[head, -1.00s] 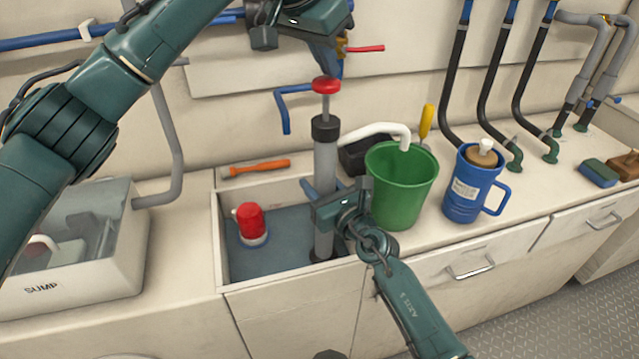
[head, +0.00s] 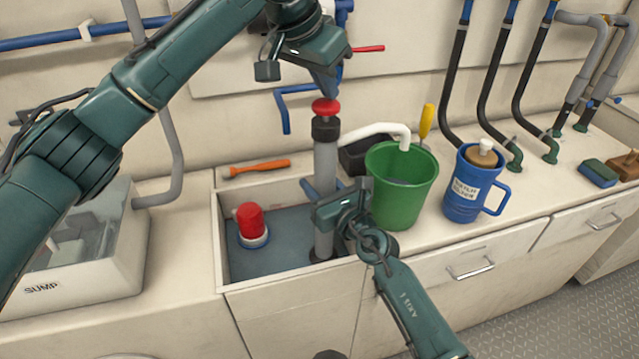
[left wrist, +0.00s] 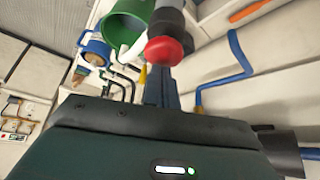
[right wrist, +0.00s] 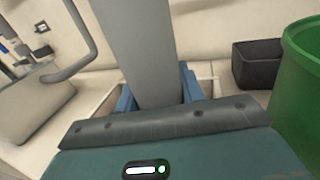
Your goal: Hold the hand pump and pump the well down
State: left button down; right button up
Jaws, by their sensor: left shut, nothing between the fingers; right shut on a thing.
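The hand pump (head: 325,170) stands upright in the open well (head: 285,262), a grey barrel with a black collar and a red knob (head: 326,107). The knob sits close above the collar. My left gripper (head: 328,92) is shut and empty, its tips right at the top of the knob; the knob also shows in the left wrist view (left wrist: 164,50). My right gripper (head: 322,198) is shut on the pump barrel, which fills the middle of the right wrist view (right wrist: 140,50). A white hose (head: 375,130) runs from the pump into the green bucket (head: 385,200), which holds some liquid.
A red-topped float (head: 250,222) sits in the well's left part. An orange tool (head: 258,167) lies behind the well.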

pick_arm(q)
jog(key=shift+f, duration=0.5)
jog(key=shift+r, duration=2.4)
jog(key=shift+f, duration=2.4)
jog(key=shift+r, duration=2.4)
jog(key=shift+r, duration=2.55)
